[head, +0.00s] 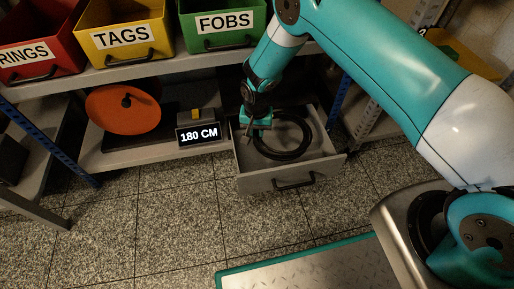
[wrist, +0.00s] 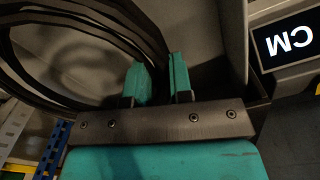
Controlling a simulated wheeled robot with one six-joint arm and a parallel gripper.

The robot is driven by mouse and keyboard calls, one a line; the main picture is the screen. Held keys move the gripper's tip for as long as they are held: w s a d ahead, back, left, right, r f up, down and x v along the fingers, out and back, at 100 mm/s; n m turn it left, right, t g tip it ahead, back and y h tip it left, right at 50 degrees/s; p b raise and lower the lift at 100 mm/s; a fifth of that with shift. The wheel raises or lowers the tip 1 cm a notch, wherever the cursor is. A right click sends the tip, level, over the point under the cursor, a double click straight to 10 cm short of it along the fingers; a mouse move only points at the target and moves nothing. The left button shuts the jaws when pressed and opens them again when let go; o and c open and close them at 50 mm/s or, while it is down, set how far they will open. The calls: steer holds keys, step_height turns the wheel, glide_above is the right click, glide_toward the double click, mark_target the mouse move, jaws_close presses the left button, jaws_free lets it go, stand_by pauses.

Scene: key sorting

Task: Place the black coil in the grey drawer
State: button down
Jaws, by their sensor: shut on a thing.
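The black coil (head: 283,154), a ring of several loops, is inside the outline of the open grey drawer (head: 262,181). My gripper (head: 249,132) is at the drawer's left side and is shut on the coil's left edge. In the wrist view the coil (wrist: 100,14) fills the upper left, and its edge runs to my gripper's teal fingers (wrist: 160,82). A shadow of the coil shows on the drawer floor (wrist: 80,58). I cannot tell whether the coil touches the floor.
A display reading 180 CM (head: 198,134) stands just left of the drawer, beside an orange disc (head: 122,110) on the lower shelf. Red (head: 35,45), yellow (head: 121,40) and green (head: 222,28) bins sit on the shelf above. The speckled floor in front is clear.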

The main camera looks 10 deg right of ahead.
mark_target(256, 150)
step_height(256, 150, down, 8)
steer(key=b, duration=0.5)
steer(key=shift+b, duration=0.4)
steer(key=shift+r, duration=0.15)
steer(key=c, duration=1)
jaws_free()
step_height(256, 150, up, 12)
steer(key=p, duration=0.7)
